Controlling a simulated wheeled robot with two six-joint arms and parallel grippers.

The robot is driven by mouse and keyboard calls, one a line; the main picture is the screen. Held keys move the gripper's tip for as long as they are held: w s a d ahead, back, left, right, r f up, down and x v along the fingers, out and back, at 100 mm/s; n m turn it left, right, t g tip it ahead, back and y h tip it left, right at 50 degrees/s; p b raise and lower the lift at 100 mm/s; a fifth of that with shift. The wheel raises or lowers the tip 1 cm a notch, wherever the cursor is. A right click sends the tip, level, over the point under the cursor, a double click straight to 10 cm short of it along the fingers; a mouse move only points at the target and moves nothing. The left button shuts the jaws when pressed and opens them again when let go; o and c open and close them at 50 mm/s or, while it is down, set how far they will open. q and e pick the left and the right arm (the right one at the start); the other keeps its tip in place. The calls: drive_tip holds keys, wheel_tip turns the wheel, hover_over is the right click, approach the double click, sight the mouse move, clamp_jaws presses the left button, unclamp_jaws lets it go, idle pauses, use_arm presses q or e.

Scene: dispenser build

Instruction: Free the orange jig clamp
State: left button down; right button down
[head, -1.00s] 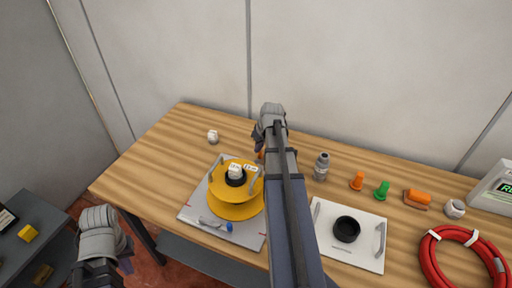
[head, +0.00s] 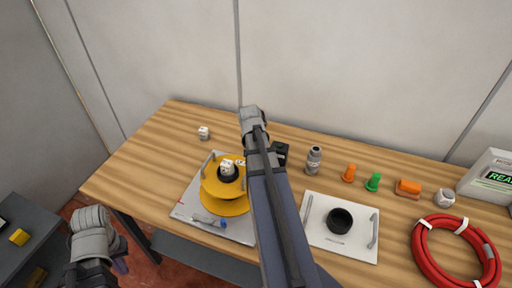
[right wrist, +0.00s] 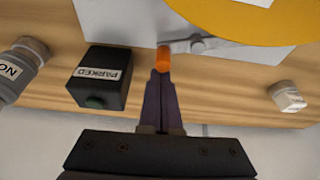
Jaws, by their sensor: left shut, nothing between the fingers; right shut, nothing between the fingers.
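The orange tip (right wrist: 163,58) of a grey clamp lever (right wrist: 200,44) shows in the right wrist view, at the edge of the white plate beside the yellow disc (right wrist: 265,18). My right gripper (right wrist: 160,80) is shut, its fingertips at the orange tip; I cannot tell whether they touch it. In the head view my right arm hides this clamp. The yellow spool-like unit (head: 225,203) stands on the white plate (head: 184,210) there, with a blue-tipped lever (head: 210,221) at its front. My left gripper (head: 121,265) is shut and empty, off the table's front left.
A white cube (head: 204,133) is at the back left. Pegs (head: 373,182), a second plate (head: 357,252) and a red hose coil (head: 420,250) fill the right side.

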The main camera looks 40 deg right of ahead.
drive_tip(key=shift+s+a, duration=0.25)
drive_tip(key=shift+s, duration=0.1)
drive_tip(key=shift+s+a, duration=0.15)
drive_tip(key=shift+a, duration=0.05)
idle(0.5)
